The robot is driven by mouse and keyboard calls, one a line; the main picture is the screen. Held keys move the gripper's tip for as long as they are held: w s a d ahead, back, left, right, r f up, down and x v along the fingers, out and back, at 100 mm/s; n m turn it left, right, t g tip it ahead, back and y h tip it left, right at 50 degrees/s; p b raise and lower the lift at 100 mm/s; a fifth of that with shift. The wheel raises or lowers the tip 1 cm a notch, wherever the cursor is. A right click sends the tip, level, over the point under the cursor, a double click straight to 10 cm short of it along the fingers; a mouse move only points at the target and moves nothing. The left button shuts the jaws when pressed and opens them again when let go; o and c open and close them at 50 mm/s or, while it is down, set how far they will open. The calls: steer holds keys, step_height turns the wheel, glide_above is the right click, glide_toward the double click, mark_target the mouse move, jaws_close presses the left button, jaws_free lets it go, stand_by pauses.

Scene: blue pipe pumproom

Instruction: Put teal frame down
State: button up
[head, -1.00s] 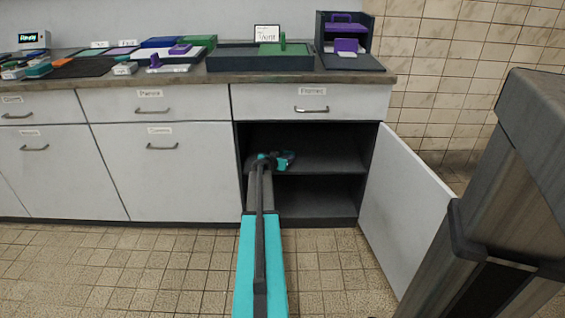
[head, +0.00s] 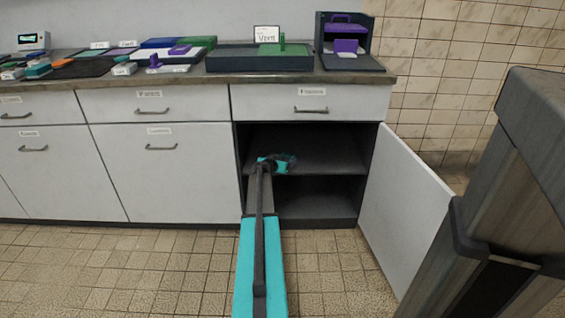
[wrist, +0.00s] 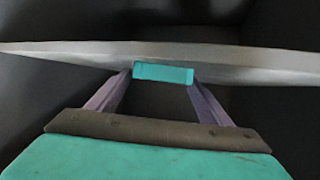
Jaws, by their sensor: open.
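My gripper (head: 284,163) is inside the open cabinet (head: 301,225), above the middle shelf on its left side. In the wrist view, a small teal piece, which looks like the teal frame (wrist: 163,72), shows between the fingertips of my gripper (wrist: 163,82). The jaws are open, with one finger at each end of the piece. It lies against the pale shelf band (wrist: 80,52); I cannot tell whether the fingers touch it. In the head view the frame cannot be told apart from my gripper's teal parts.
The cabinet door (head: 400,215) stands open at the right. The lower shelf space (head: 325,195) looks empty. The countertop (head: 215,80) above holds a dark tray (head: 225,62), a purple-handled box (head: 320,45) and several small items.

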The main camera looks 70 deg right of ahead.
steer(key=shift+r+p, duration=0.15)
steer(key=shift+p, duration=0.15)
steer(key=p+v, duration=0.1)
steer(key=v, duration=1.1)
steer(key=shift+w+a, duration=0.1)
stand_by(0.8)
